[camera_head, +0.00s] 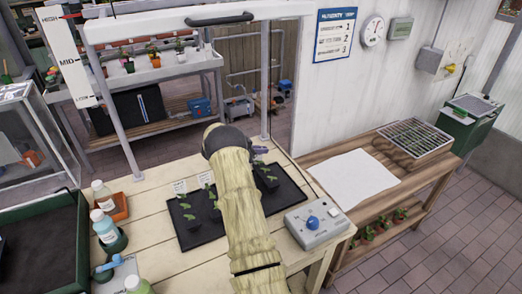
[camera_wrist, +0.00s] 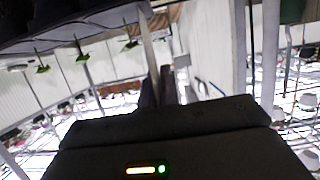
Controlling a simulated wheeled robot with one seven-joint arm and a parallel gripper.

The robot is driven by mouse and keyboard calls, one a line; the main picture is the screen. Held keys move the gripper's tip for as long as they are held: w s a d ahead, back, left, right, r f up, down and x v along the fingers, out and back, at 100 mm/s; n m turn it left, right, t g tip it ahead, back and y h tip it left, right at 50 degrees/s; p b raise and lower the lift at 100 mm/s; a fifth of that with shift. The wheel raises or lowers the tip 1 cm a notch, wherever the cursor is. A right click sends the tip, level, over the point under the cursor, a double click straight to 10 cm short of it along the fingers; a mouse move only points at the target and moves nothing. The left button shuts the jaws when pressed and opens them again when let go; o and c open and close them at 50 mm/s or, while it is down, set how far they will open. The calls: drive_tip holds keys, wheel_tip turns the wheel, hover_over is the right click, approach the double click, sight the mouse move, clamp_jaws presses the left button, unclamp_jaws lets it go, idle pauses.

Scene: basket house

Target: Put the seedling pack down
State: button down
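A black tray (camera_head: 197,232) with several small green seedlings and white labels lies on the pale wooden bench. My arm in its yellowish sleeve crosses over it and hides its middle. In the wrist view, which looks upside down, a dark slab with several small green plants (camera_wrist: 83,55) fills the upper left. I cannot tell whether it is that tray or a separate seedling pack. My gripper (camera_wrist: 160,80) shows there as dark fingers close together; nothing is clearly between them. In the head view it is hidden behind my arm's dark cuff.
A grey control box with a blue knob (camera_head: 312,222) stands at the bench's right. Bottles (camera_head: 106,228) and an orange tray stand at its left. A white frame (camera_head: 122,140) rises at the back.

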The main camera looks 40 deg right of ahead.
drive_tip(key=shift+f, duration=0.1)
drive_tip(key=c, duration=1.6)
unclamp_jaws()
drive_tip(key=shift+c, duration=0.2)
drive_tip(key=b+v, duration=0.1)
drive_tip(key=v, duration=1.1)
